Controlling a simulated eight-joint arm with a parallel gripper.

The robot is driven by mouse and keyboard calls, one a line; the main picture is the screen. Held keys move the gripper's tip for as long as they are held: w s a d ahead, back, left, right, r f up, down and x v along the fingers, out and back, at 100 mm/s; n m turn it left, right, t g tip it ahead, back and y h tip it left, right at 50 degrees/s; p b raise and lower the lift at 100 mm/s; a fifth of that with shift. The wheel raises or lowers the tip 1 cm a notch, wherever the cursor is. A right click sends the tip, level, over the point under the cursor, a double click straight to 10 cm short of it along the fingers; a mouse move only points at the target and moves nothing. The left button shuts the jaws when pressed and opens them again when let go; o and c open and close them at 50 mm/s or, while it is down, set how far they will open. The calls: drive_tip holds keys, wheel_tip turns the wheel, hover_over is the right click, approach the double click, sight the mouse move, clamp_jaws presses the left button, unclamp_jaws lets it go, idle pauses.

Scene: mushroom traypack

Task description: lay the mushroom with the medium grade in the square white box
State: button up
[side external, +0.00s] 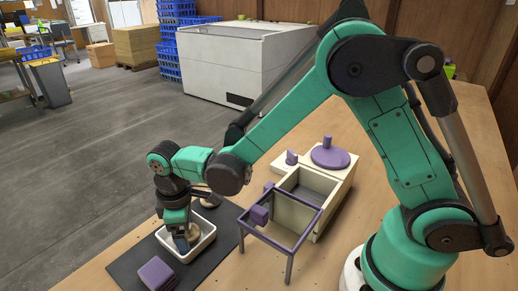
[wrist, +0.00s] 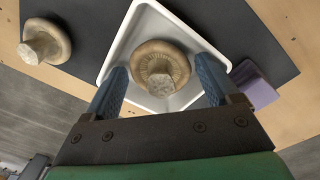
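The square white box (side external: 207,240) stands on a dark mat; its rim also shows in the wrist view (wrist: 112,56). A tan mushroom (wrist: 160,68) lies in it, cap down and stem up. My gripper (wrist: 163,82) reaches down over the box, its two blue fingers spread on either side of this mushroom with narrow gaps visible. In the side view my gripper (side external: 182,242) is low inside the box and hides most of this mushroom. A second mushroom (wrist: 45,41) sits outside the box, stem up, near the mat's edge. No grade marking is legible on either.
A purple block (side external: 157,273) is on the mat beside the box, also in the wrist view (wrist: 252,84). A purple frame on legs (side external: 287,248) and a cream station (side external: 332,184) with a purple disc (side external: 330,153) stand to the right. The dark mat (side external: 128,266) has bare room at its front left.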

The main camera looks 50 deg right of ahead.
wheel_tip(320, 180, up, 12)
drive_tip(key=s+d+m+t, duration=0.7)
drive_tip(key=d+m, duration=0.2)
drive_tip(key=d, duration=0.2)
drive_tip(key=shift+s+d+r, duration=0.2)
drive_tip(key=shift+s+d, duration=0.05)
drive_tip(key=shift+s, duration=0.15)
idle(1.1)
